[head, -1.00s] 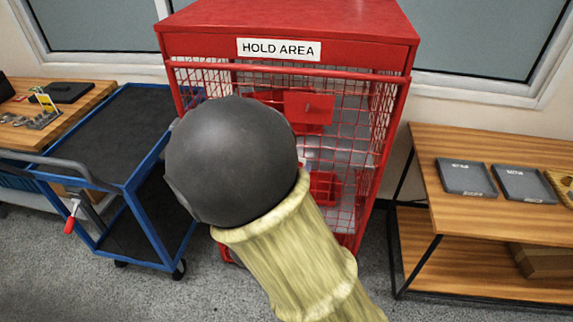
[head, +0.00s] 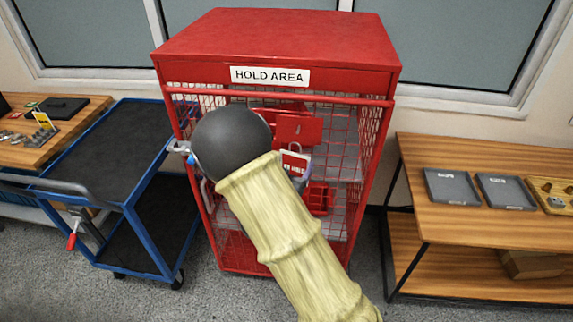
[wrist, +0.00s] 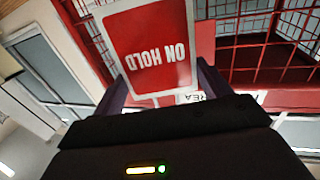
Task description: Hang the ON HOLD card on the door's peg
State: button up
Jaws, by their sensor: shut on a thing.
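The red ON HOLD card (wrist: 150,45) with a pale border is between the two dark fingers of my gripper (wrist: 160,88), upside down in the wrist view. My gripper is shut on it. In the head view the card (head: 294,162) shows partly, with a loop at its top, just right of my dark arm joint. The peg (head: 299,128) is a small stub on a red plate (head: 314,130) on the cage door. The card appears just below the plate; I cannot tell the gap in depth.
The red mesh cage (head: 280,40) bears a HOLD AREA sign (head: 270,76). A red bin (head: 319,198) shows at the mesh. A blue cart (head: 108,140) stands at left. A wooden bench (head: 480,225) with grey trays (head: 452,187) stands at right. Grey floor is clear in front.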

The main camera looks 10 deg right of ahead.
aim_at(290, 161)
jog(key=shift+w, duration=0.1)
dwell(0.3)
jog(key=shift+w+d+f, duration=0.1)
jog(key=shift+w+d, duration=0.1)
jog(key=shift+w, duration=0.55)
jog(key=shift+w+d+f, duration=0.1)
jog(key=shift+w+d, duration=0.1)
jog(key=shift+w, duration=0.5)
jog(key=shift+w+d, duration=0.2)
jog(key=shift+w, duration=0.55)
jog(key=shift+w+a+p+x, duration=0.15)
jog(key=shift+p+x, duration=0.1)
jog(key=shift+x, duration=0.65)
jog(key=shift+w+a+p+x, duration=0.1)
jog(key=shift+a+p+x, duration=0.1)
jog(key=shift+x, duration=0.7)
jog(key=shift+w+d+f+b, duration=0.1)
jog(key=shift+w+f+b, duration=0.2)
jog(key=shift+f, duration=0.1)
jog(key=shift+f+b, duration=0.15)
jog(key=shift+b, duration=0.2)
jog(key=shift+s+d+f+b, duration=0.15)
jog(key=shift+s+f+b, duration=0.05)
jog(key=shift+f+b, duration=0.3)
jog(key=o, duration=1.1)
jog(key=shift+s+d+r, duration=0.1)
jog(key=shift+r, duration=0.05)
